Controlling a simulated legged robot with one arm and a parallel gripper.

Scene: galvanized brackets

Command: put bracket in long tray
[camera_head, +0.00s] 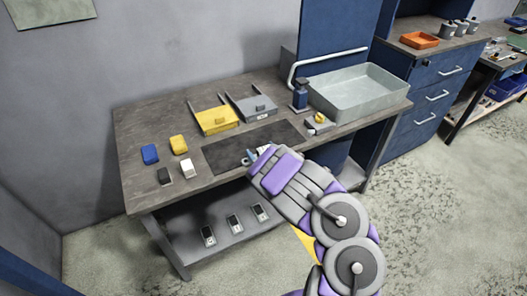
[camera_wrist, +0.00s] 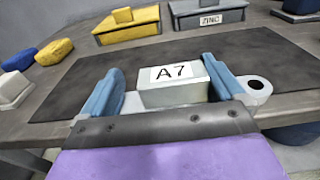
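The bracket (camera_wrist: 172,92), pale grey metal with a raised block labelled A7, lies on the dark mat near the table's front edge. Its tab with a round hole (camera_wrist: 257,85) extends past my right finger. My gripper (camera_wrist: 163,85) has its two blue fingers apart, one on each side of the block. A small gap shows at the left finger; contact at the right finger cannot be told. In the head view my gripper (camera_head: 254,156) is over the mat's front and hides most of the bracket. A long, deep pale-grey tray (camera_head: 335,108) stands at the table's right end.
The dark mat (camera_head: 225,152) is otherwise clear. Behind it are a yellow holder (camera_head: 216,121) and a grey holder (camera_head: 257,106) marked ZINC. Blue (camera_head: 149,154), yellow (camera_head: 178,144), dark (camera_head: 164,176) and white (camera_head: 187,168) blocks lie left.

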